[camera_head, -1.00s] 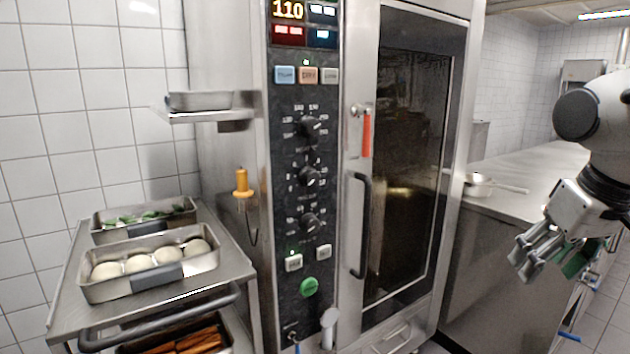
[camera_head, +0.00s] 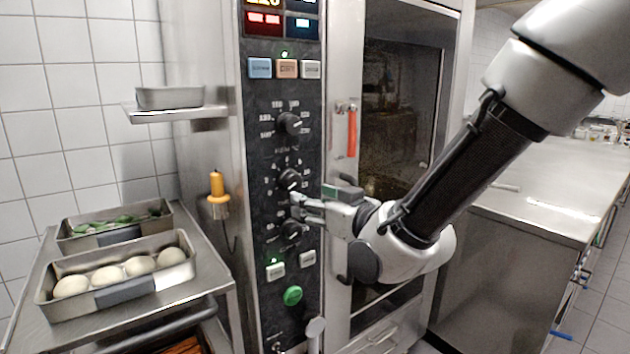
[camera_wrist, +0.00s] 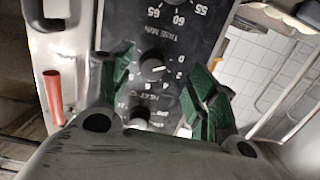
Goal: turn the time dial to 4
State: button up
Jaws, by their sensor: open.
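The time dial (camera_head: 289,180) is the middle black knob on the oven's dark control panel. In the wrist view the time dial (camera_wrist: 152,70) shows between my fingers, with the panel upside down and the "TIME MIN" label above it. Its white mark lies on the knob's right side there, roughly toward the figure 0. My gripper (camera_head: 302,206) is in front of the panel, near the gap between the middle and lower knobs. Its green-padded fingers (camera_wrist: 172,72) are open, one on each side of the dial in the wrist view. I cannot tell how far they are from the panel.
An upper knob (camera_head: 289,123) and a lower knob (camera_head: 291,232) sit above and below. A red-handled latch (camera_head: 351,132) and the oven door (camera_head: 395,110) are to the right.

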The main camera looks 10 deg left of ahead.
aim_at(295, 181)
jog(key=shift+t+y, duration=0.3)
jog(key=shift+t, duration=0.1)
jog(key=w+a, duration=0.1)
jog(key=a, duration=0.1)
jog(key=w+a+r, duration=0.1)
jog(key=w+a, duration=0.1)
jog(key=w+a+r, duration=0.1)
jog(key=w, duration=0.1)
jog(key=shift+w+a, duration=0.25)
jog(key=shift+a, duration=0.15)
jog(key=c, duration=1)
